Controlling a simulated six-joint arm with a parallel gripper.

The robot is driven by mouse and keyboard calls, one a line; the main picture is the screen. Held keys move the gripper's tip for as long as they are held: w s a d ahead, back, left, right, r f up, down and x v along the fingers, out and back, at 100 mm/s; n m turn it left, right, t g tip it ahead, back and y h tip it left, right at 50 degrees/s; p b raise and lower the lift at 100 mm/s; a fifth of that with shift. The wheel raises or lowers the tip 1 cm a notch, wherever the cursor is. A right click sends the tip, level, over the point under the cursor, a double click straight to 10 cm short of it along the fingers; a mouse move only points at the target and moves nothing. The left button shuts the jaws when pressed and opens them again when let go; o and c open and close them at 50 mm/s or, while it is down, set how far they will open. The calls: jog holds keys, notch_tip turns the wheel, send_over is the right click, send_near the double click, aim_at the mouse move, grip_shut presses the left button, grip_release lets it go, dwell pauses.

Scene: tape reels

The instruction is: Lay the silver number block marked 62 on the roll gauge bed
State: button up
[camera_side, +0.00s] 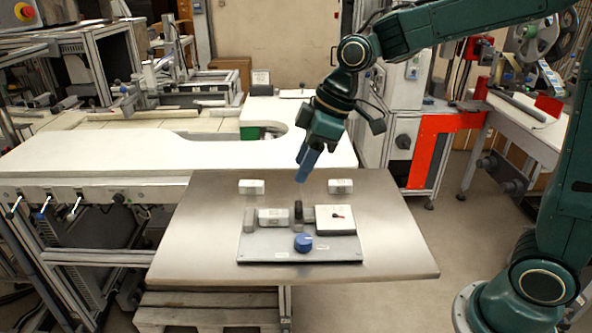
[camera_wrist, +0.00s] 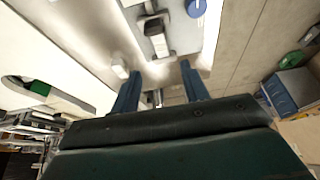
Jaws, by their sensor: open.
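Two small silver-white blocks lie apart on the steel table in the side view, a left one (camera_side: 251,187) and a right one (camera_side: 340,186). I cannot read their numbers, so I cannot tell which is 62. The roll gauge bed (camera_side: 268,250) lies in front of them, with a pale block (camera_side: 273,217) on it beside a dark upright part (camera_side: 298,212). My gripper (camera_side: 303,178) has blue fingers and hangs above the table between the two loose blocks. In the wrist view my gripper (camera_wrist: 160,68) is open and empty, with one small pale block (camera_wrist: 120,68) near its left finger.
The gauge bed carries a blue knob (camera_side: 303,242) and a white square dial box (camera_side: 336,220). An orange panel (camera_side: 424,150) stands at the back right.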

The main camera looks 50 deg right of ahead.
jog(key=s+d+r+m+t+h, duration=0.1)
jog(key=s+d+m, duration=0.3)
jog(key=s, duration=0.6)
jog(key=s+d+r+m+t+h, duration=0.1)
jog(key=s+d+m, duration=0.3)
jog(key=s, duration=0.7)
jog(key=shift+s+r+m+h, duration=0.3)
jog(key=shift+r+h, duration=0.2)
jog(key=shift+r, duration=0.05)
jog(key=shift+d, duration=0.1)
